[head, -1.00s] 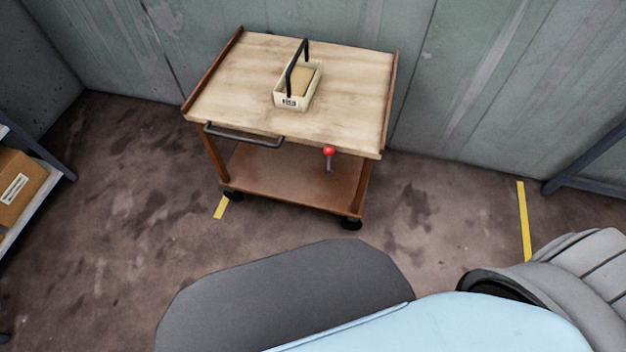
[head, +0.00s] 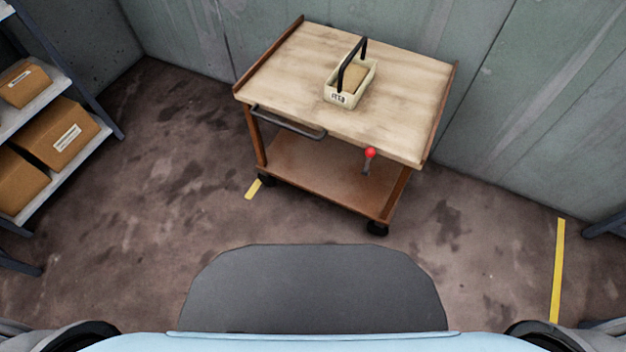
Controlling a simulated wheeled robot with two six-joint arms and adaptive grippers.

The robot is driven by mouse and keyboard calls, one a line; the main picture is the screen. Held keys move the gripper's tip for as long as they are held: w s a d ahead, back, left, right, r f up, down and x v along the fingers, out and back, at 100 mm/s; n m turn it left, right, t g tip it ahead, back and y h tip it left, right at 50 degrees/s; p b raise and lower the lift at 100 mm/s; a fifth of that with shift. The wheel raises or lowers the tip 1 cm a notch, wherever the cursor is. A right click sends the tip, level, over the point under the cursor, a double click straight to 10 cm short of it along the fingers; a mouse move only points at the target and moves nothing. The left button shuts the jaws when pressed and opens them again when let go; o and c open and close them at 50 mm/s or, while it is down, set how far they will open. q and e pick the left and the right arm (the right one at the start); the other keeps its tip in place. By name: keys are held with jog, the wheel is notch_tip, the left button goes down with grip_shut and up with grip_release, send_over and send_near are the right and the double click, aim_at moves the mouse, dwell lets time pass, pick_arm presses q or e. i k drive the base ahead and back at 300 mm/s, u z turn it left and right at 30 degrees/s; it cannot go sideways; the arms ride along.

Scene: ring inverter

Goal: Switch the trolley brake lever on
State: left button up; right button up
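The trolley (head: 300,60) stands ahead, a little right of centre, with a pale wooden top and a brown lower shelf. Its brake lever (head: 370,155) has a red ball knob and hangs under the front edge of the top, right of the dark handle bar (head: 288,124). The knob is at the upper end and a short grey stem runs down from it. Neither gripper shows; only parts of my own body are at the bottom edge, well away from the trolley.
A feed box (head: 341,98) with a black hoop handle stands on the trolley top. A shelf with cartons (head: 62,138) is at the left. Walls close the back. The floor (head: 170,220) before the trolley is clear, with yellow strips (head: 558,270).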

aim_at(370, 151)
jog(key=k, duration=0.65)
jog(key=z, duration=0.6)
jog(key=i, duration=1.5)
jog(key=u, duration=0.8)
